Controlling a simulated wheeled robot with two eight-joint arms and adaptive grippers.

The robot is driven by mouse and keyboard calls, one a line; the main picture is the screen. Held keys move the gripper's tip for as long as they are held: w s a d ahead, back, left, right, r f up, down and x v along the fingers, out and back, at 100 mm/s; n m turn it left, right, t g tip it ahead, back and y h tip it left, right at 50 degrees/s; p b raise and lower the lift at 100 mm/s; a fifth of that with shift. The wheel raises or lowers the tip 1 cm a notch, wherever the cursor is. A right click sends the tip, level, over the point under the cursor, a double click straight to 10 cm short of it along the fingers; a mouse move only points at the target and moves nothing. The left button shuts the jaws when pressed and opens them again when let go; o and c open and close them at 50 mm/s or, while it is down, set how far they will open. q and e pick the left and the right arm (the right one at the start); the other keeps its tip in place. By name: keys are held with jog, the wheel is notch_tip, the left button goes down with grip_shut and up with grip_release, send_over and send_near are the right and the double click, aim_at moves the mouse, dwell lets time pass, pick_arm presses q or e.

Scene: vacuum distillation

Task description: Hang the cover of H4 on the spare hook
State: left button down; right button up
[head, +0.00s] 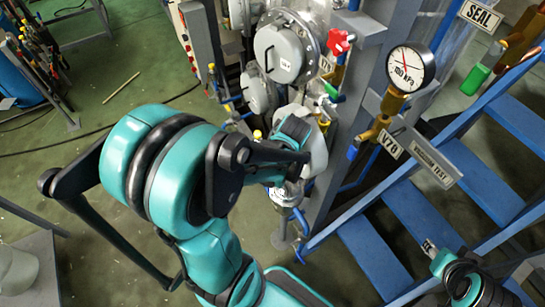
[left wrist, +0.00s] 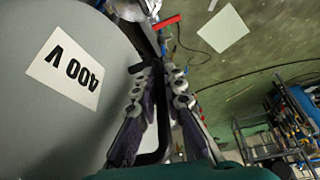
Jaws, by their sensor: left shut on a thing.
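In the left wrist view a large grey cover (left wrist: 60,50) with an upside-down "400 V" label fills the left side. My left gripper (left wrist: 158,82) is beside it, with its two fingers shut on the cover's black handle (left wrist: 158,140). In the head view a pale grey rounded piece (head: 318,152), seemingly this cover, shows just beyond my left wrist; the fingertips are hidden there. No H4 mark is readable, and I cannot pick out the spare hook.
Round grey covers (head: 279,54) (head: 258,92) stand on the equipment behind, near a red valve knob (head: 340,41). A pressure gauge (head: 408,69), grey posts and blue stairs (head: 480,180) crowd the right. Green floor (head: 120,75) at the left is mostly open, with hoses on it.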

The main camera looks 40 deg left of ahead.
pick_arm(q)
jog(key=shift+w+d+b, duration=0.2)
jog(key=shift+w+d, duration=0.2)
jog(key=shift+w, duration=0.6)
jog(key=shift+w+d+b, duration=0.15)
jog(key=shift+w+d, duration=0.25)
jog(key=shift+w, duration=0.55)
jog(key=shift+w+d+b, duration=0.2)
jog(key=shift+w+d, duration=0.2)
jog(key=shift+w, duration=0.6)
jog(key=shift+f+b, duration=1.2)
jog(key=shift+f, duration=0.2)
jog(key=c, duration=1.5)
grip_release()
jog(key=shift+c, duration=0.2)
jog(key=shift+d+r, duration=0.1)
jog(key=v, duration=1.2)
jog(key=s+d+f+m+t+h+b, duration=0.3)
jog(key=s+d+m, duration=0.4)
jog(key=m, duration=0.4)
jog(key=shift+s+d+f+t+h+b, duration=0.2)
jog(key=shift+s+f+t+h+b, duration=0.25)
jog(key=shift+s+f+t, duration=0.3)
